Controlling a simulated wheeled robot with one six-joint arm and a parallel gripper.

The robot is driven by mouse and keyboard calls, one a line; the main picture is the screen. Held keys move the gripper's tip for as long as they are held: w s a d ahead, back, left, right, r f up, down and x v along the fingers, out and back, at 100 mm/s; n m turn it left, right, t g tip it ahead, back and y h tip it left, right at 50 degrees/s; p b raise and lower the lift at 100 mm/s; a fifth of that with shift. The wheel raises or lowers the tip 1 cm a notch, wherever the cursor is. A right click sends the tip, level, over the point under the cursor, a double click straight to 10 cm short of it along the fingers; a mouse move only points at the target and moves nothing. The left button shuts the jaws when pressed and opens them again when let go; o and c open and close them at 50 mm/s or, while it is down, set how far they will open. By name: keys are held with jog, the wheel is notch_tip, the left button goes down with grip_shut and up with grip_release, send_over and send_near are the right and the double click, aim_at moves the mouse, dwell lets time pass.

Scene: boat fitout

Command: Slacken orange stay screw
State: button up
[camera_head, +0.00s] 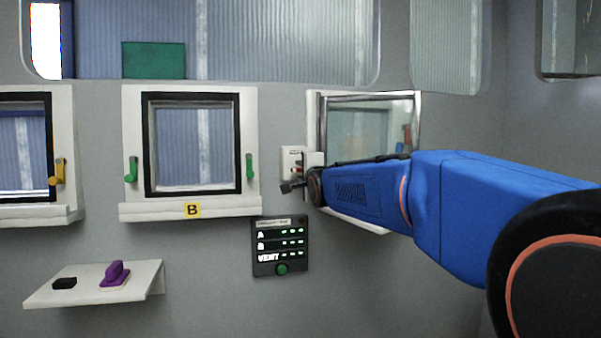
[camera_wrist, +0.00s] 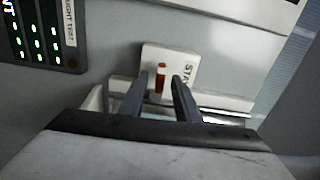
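The orange stay screw (camera_wrist: 161,78) looks like a narrow red-orange upright bar on a white plate labelled "STAY" (camera_wrist: 152,56). The plate (camera_head: 290,156) also shows in the head view, on the wall left of the rightmost window. My gripper (camera_wrist: 160,80) is open, with its two dark fingers on either side of the screw. A gap shows between the screw and each finger; I cannot tell how far the tips are from the plate. In the head view my gripper (camera_head: 291,187) is small and partly hidden by my wrist.
The rightmost window frame (camera_head: 322,110) stands beside my wrist, its pane seemingly swung out. A black panel with green lights (camera_head: 279,262) is below left. Window B (camera_head: 132,100) has green handles. A shelf (camera_head: 142,285) holds a purple object (camera_head: 115,272). The wall between is clear.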

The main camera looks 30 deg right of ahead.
jog(key=shift+w+d, duration=0.2)
jog(key=shift+w, duration=0.4)
jog(key=shift+c, duration=0.3)
grip_shut()
